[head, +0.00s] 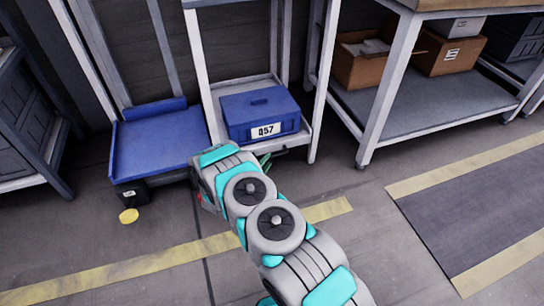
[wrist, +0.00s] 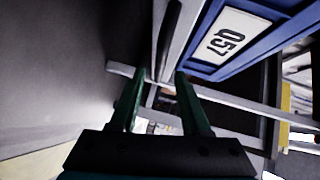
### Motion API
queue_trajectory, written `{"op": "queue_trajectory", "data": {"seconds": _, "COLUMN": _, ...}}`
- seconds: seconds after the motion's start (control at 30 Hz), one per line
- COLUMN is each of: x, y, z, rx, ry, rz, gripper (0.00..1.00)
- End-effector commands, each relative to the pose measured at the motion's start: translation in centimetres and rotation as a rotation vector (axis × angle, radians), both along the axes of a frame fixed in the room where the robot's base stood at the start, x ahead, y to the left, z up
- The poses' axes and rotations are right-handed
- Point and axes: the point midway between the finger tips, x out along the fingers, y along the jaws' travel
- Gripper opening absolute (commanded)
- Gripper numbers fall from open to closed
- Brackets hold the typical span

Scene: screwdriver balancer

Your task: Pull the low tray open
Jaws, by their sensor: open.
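The low tray (head: 312,123) is a light grey shelf tray low in a pale frame in the head view. It carries a blue lidded box (head: 262,114) labelled Q57. In the wrist view the tray's front edge (wrist: 196,38) runs beside the blue box (wrist: 248,36), with a dark handle-like bar (wrist: 171,38) along it. My gripper (head: 265,161) is low in front of the tray, mostly hidden by my arm in the head view. In the wrist view my gripper's green fingers (wrist: 161,74) are apart, with the bar just beyond their tips. I cannot tell whether they touch it.
A yellow disc (head: 128,216) lies on the floor. A workbench with cardboard boxes (head: 362,66) stands right.

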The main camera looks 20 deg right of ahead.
Motion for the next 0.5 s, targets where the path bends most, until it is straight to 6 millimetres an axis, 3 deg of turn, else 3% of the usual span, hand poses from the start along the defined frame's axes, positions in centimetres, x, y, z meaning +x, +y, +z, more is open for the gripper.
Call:
{"op": "queue_trajectory", "data": {"seconds": 0.2, "x": 2.3, "y": -2.4, "z": -0.5, "rx": 0.002, "ry": -0.001, "rz": -0.003, "gripper": 0.47}}
{"op": "queue_trajectory", "data": {"seconds": 0.5, "x": 3.4, "y": -3.6, "z": -0.8, "rx": 0.001, "ry": 0.004, "rz": 0.000, "gripper": 0.47}}
